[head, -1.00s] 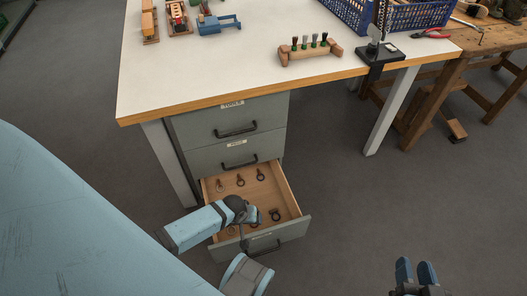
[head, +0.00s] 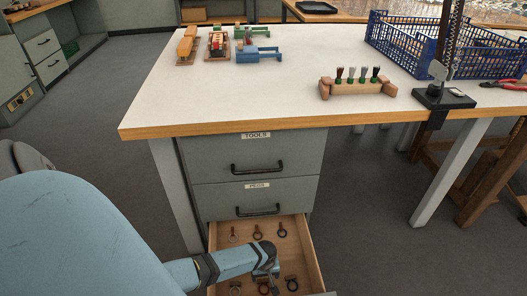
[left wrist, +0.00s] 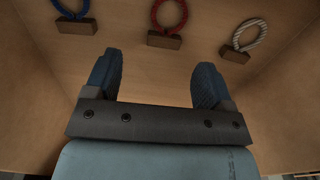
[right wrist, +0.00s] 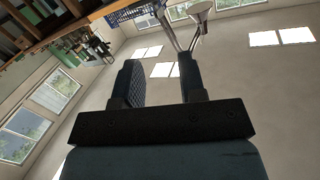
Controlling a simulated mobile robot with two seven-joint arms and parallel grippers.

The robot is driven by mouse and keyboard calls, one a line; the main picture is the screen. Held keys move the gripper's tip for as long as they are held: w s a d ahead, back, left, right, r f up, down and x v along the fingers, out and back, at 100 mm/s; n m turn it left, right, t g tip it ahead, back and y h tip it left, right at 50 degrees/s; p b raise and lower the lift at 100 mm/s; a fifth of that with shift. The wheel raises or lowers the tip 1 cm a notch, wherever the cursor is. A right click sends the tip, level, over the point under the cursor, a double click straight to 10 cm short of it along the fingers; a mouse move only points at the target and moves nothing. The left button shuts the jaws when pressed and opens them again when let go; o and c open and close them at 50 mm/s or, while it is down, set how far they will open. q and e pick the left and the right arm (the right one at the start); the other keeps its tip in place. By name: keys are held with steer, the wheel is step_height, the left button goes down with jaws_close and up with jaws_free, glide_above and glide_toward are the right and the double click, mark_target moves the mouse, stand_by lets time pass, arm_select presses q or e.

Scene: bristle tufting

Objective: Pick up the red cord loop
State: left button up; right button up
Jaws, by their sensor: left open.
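The red cord loop (left wrist: 168,14) shows in the left wrist view at the top middle, joined to a small wooden block (left wrist: 164,40). A blue loop (left wrist: 74,8) lies to its left and a pale twisted loop (left wrist: 252,33) to its right. My left gripper (left wrist: 155,80) is open and empty over the drawer floor, with the red loop beyond its fingertips and apart from them. My right gripper (right wrist: 160,82) is open and empty, away from the drawer.
Wooden drawer walls stand close around the left gripper. Above are shut drawers and the white tabletop (head: 230,95).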

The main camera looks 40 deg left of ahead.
mark_target(263, 282)
arm_select(q)
steer(key=shift+f, duration=0.65)
steer(key=f+b, duration=0.2)
steer(key=f, duration=0.1)
steer(key=f+b, duration=0.1)
steer(key=b, duration=0.1)
steer(key=shift+s+a+f, duration=0.2)
steer(key=shift+s+a, duration=0.05)
steer(key=shift+f, duration=0.15)
arm_select(e)
steer(key=n, duration=0.1)
steer(key=w, duration=0.1)
steer(key=w+d+n+t, duration=0.1)
steer(key=shift+d+f+n+y, duration=0.1)
steer(key=shift+f+n+y, duration=0.15)
steer(key=shift+n+y, duration=0.05)
arm_select(q)
steer(key=shift+c, duration=0.2)
steer(key=c, duration=0.9)
